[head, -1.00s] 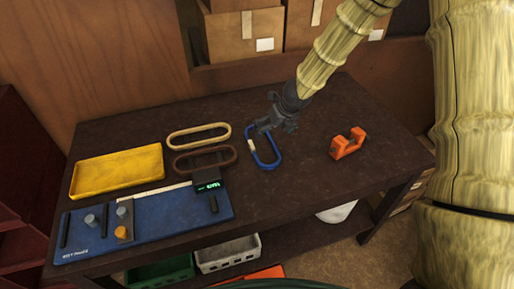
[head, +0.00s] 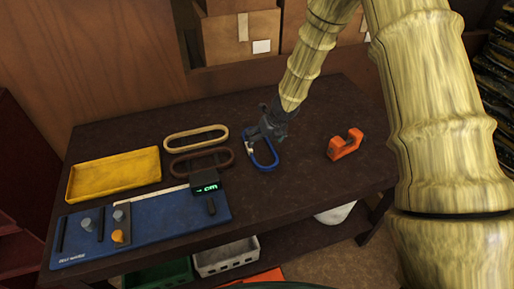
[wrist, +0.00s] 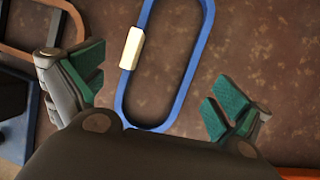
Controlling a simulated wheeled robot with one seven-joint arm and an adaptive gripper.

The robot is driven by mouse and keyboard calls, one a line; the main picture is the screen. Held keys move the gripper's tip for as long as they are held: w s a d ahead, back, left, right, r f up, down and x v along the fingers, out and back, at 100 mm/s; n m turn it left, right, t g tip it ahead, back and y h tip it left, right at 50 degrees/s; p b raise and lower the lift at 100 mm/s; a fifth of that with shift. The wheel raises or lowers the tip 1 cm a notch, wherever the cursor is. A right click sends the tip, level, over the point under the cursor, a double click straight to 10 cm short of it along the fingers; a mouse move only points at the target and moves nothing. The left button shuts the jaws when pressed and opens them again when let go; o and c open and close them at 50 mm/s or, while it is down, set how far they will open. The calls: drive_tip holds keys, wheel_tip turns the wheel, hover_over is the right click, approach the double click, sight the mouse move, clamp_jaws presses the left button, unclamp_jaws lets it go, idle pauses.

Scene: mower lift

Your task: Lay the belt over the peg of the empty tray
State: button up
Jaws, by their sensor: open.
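A blue loop belt (head: 274,160) with a cream block on one side lies flat on the dark table. A cream loop (head: 197,131) and a brown loop (head: 203,153) lie to its left. My gripper (head: 262,133) is low over the blue belt's far left part. In the wrist view my gripper (wrist: 155,90) is open, with its green-padded fingers on either side of the blue belt (wrist: 197,68) and its cream block (wrist: 132,48). The yellow tray (head: 115,174) at the left looks empty; I see no peg in it.
A blue board (head: 160,224) with grey and orange knobs and a small display (head: 205,187) lies at the front left. An orange U-shaped piece (head: 345,144) stands to the right. Bins sit below the table. The table's back right is clear.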

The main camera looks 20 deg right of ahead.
sight(258, 147)
drive_tip(key=shift+p+x, duration=0.65)
drive_tip(key=shift+x, duration=0.35)
drive_tip(key=shift+p+x, duration=0.5)
drive_tip(key=shift+x, duration=0.95)
drive_tip(key=shift+w, duration=0.1)
drive_tip(key=shift+r, duration=0.1)
drive_tip(key=c, duration=0.9)
drive_tip(key=shift+o, duration=0.2)
drive_tip(key=shift+r, duration=0.15)
